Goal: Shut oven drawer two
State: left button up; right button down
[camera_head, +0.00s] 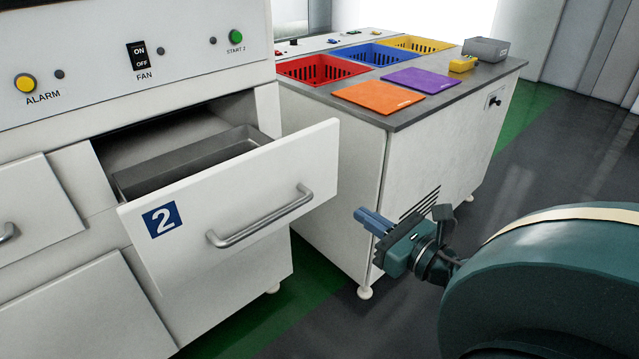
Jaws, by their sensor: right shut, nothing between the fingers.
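Oven drawer two (180,258) is pulled out of the white oven cabinet. Its white front bears a blue label (161,220) with a white 2 and a grey bar handle (262,217). A grey metal tray (190,162) shows inside the drawer behind the front. My right gripper (364,218) is to the right of the drawer front, apart from the handle, with its fingers together and nothing between them. My left gripper does not show.
A neighbouring drawer (35,205) is at the left. The panel above has a FAN switch (138,55). To the right, a white cabinet (335,175) carries a red basket (310,70), a blue basket (362,54), a yellow basket (425,44), an orange mat (378,97) and a purple mat (420,80).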

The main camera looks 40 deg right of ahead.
aim_at(308, 179)
jog(key=w, duration=0.4)
jog(key=w+p, duration=0.1)
jog(key=w, duration=0.3)
jog(key=w+a+p, duration=0.1)
jog(key=w, duration=0.3)
jog(key=shift+r, duration=0.1)
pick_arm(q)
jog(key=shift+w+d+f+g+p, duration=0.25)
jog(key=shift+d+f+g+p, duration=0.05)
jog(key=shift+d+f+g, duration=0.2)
pick_arm(e)
jog(key=shift+w, duration=0.65)
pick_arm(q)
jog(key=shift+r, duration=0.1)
